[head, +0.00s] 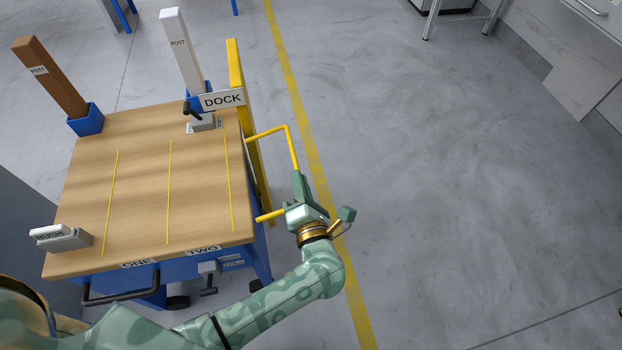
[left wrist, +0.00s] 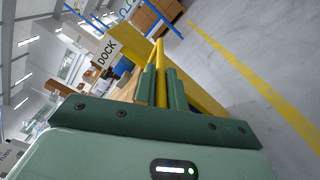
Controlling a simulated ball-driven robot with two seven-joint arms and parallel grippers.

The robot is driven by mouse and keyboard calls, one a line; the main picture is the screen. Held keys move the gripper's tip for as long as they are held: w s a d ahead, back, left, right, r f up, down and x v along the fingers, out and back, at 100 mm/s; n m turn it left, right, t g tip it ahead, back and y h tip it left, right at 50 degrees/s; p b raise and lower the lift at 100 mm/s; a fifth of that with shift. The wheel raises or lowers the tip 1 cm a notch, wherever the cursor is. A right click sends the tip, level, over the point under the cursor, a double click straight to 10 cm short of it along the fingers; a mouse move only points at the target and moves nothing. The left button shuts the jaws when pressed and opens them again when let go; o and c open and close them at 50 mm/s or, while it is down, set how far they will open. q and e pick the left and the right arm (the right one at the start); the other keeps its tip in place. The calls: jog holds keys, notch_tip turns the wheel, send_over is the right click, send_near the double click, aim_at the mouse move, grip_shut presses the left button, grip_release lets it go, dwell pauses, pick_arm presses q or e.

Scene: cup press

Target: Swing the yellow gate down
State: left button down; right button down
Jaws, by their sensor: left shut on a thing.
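The yellow gate (head: 237,72) shows as a long flat board along the right edge of the wooden table, with a thin U-shaped yellow bar (head: 268,132) standing out from that side to the right. My left gripper (head: 299,182) is shut on the outer stretch of this bar, right of the table. In the left wrist view, the bar (left wrist: 161,61) runs between the two green fingers (left wrist: 162,88), and the yellow board (left wrist: 205,83) lies just beyond. The gripper hides part of the bar. My right gripper is not in view.
The wooden table (head: 145,200) has a brown post (head: 50,77), a white post (head: 180,50) and a DOCK sign (head: 223,99) at its far side. A small grey block (head: 66,239) sits near left. Open floor (head: 450,180) lies to the right, past a yellow floor line (head: 318,180).

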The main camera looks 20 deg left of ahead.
pick_arm(q)
jog(key=shift+w+d+f+m, duration=0.1)
jog(key=shift+d+f+m, duration=0.1)
jog(key=shift+f+m, duration=0.8)
jog(key=shift+d+f+m, duration=0.15)
jog(key=shift+f+m, duration=0.75)
jog(key=shift+m, duration=0.1)
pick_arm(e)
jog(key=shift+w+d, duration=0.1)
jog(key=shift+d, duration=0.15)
pick_arm(q)
jog(key=c, duration=1.5)
grip_release()
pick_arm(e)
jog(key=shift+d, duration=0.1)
